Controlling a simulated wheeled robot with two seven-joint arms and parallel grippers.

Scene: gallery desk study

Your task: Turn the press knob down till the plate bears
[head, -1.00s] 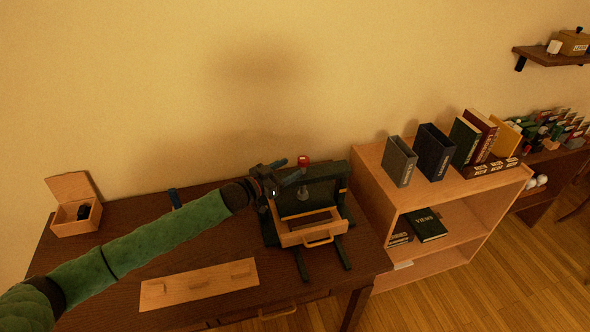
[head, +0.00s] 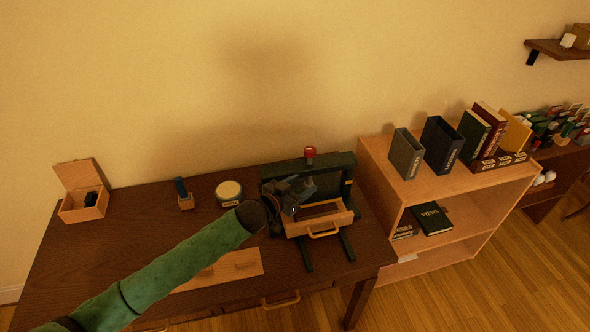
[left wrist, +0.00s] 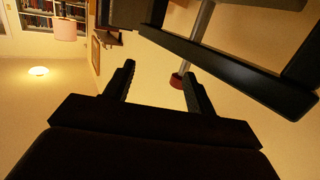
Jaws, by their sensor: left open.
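The press (head: 345,160) is a dark green frame standing at the right end of the desk. Its red knob (head: 310,152) is on top, above the crossbar. My left gripper (head: 296,187) is open and empty in front of the frame, below the knob in the picture. It hides the middle of the press, so the plate cannot be made out. In the left wrist view the two fingers (left wrist: 161,82) are apart. The red knob (left wrist: 177,81) shows beyond them, near the right finger, with the grey screw (left wrist: 203,20) and dark crossbar (left wrist: 230,62). My right gripper is not in view.
A round tin (head: 229,191), a small stand (head: 184,196) and an open box (head: 85,207) are on the desk (head: 130,225). A bookcase (head: 445,197) stands close on the right.

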